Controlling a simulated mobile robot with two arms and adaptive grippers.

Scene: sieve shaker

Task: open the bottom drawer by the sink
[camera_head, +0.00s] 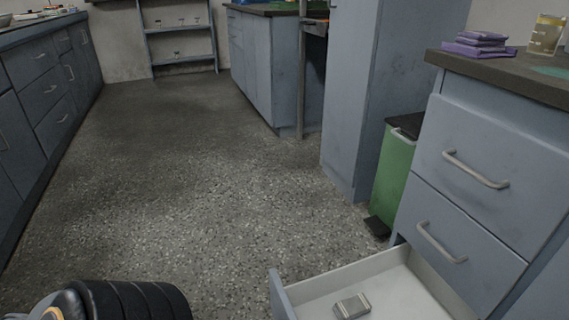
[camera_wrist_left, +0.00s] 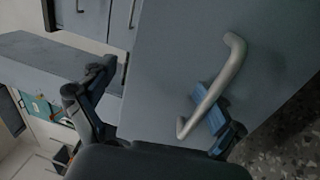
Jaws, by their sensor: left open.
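The bottom drawer (camera_head: 375,290) stands pulled out at the lower right of the head view, its white inside showing. Its grey-blue front (camera_head: 281,298) is cut off by the picture's lower edge. In the left wrist view a grey panel (camera_wrist_left: 180,45) with a curved metal handle (camera_wrist_left: 236,65) fills the middle. My left gripper (camera_wrist_left: 158,92) is open there, its fingers spread wide. The blue-padded right finger is by the handle, partly behind it; contact is unclear. The other finger is left of the panel's edge. In the head view only a dark arm part shows at bottom left.
A small metal box (camera_head: 352,306) lies in the drawer. Two shut drawers with handles (camera_head: 474,170) are above it. A green pedal bin (camera_head: 394,172) stands beside the cabinet, near the open drawer. The speckled floor (camera_head: 190,180) is clear between the cabinet rows.

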